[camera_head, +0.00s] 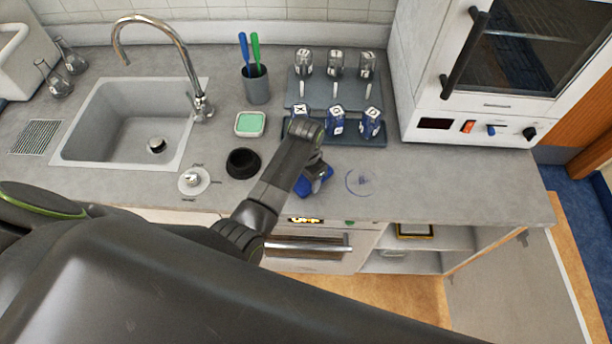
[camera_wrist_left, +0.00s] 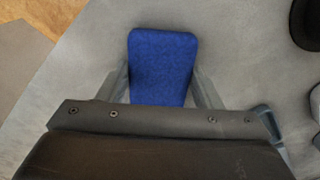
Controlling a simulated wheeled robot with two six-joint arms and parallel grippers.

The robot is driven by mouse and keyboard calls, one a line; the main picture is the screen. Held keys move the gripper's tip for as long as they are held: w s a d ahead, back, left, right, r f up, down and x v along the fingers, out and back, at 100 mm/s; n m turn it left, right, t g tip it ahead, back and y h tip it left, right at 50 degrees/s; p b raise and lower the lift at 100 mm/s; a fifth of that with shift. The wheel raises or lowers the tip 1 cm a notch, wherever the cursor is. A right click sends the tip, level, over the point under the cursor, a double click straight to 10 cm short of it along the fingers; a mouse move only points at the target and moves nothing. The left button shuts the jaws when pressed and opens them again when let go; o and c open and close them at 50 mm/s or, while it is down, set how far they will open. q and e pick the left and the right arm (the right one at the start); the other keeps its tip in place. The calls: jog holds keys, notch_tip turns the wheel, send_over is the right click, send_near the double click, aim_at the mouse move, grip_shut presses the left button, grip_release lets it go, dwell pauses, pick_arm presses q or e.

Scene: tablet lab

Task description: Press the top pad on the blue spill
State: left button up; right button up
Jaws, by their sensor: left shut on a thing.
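My left gripper (camera_head: 314,172) is over the counter, right of the black bowl, and is shut on a blue pad (camera_head: 303,187). In the left wrist view the pad (camera_wrist_left: 162,65) is a blue rounded block between the two fingers. The blue spill (camera_head: 358,182) is a faint bluish ring on the grey counter, a short way right of the pad and apart from it in the head view. I do not see the spill in the left wrist view. My right gripper is not in view.
A black bowl (camera_head: 242,163) and a small round white device (camera_head: 194,181) stand left of my arm. A rack (camera_head: 298,88) with several bottles is behind the gripper. The counter (camera_head: 440,185) is clear right of the spill, up to its front edge.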

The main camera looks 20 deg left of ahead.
pick_arm(q)
jog(key=shift+r, duration=3.5)
